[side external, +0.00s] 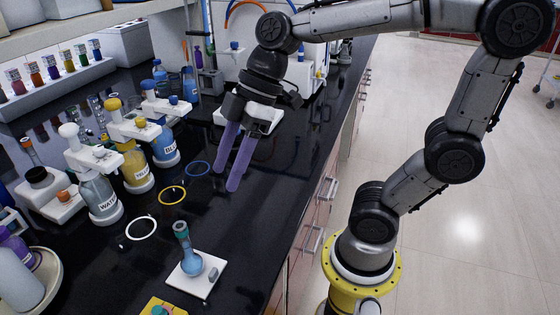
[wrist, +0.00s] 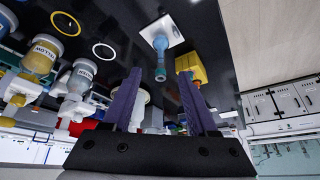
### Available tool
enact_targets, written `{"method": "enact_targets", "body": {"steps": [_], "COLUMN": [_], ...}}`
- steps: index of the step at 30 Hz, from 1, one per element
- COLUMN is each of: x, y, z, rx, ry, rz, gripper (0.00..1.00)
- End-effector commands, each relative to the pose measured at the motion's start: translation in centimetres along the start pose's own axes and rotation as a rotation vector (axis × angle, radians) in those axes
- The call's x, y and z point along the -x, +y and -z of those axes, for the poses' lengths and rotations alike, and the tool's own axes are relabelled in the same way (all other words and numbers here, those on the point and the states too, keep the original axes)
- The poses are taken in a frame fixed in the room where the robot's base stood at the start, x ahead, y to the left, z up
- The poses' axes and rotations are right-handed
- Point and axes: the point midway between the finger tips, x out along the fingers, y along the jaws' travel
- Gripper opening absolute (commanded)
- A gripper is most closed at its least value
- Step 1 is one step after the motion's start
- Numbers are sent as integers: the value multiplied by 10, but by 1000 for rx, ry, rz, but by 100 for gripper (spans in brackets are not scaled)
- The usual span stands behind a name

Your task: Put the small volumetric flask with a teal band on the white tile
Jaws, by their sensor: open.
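The small volumetric flask (side external: 191,262) has a round bulb with blue liquid and a narrow neck with a teal band near its top. It stands on the white tile (side external: 188,284) at the front of the black bench. In the wrist view, the flask (wrist: 160,42) and the white tile (wrist: 174,29) are at the top centre. My gripper (side external: 228,180) has two long purple fingers, spread apart and empty. It is above the bench, behind the flask and clear of it. It also shows in the wrist view (wrist: 159,73).
White, yellow and blue rings (side external: 142,228) lie left of my gripper. Labelled bottles (side external: 135,165) in white holders stand farther left. A yellow block (side external: 160,308) is just in front of the tile. A white device (side external: 262,115) stands behind my fingers.

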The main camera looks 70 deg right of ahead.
Motion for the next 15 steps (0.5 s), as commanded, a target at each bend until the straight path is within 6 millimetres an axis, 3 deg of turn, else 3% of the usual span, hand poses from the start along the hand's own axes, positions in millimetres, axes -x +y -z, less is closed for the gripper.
{"method": "enact_targets", "body": {"steps": [3,9,15], "x": [11,22,26], "y": [-8,-12,-13], "z": [-36,-89,-115], "rx": [-216,-560,-746], "ry": [-38,-28,18], "rz": [-122,-321,-431], "gripper": [59,59,59]}}
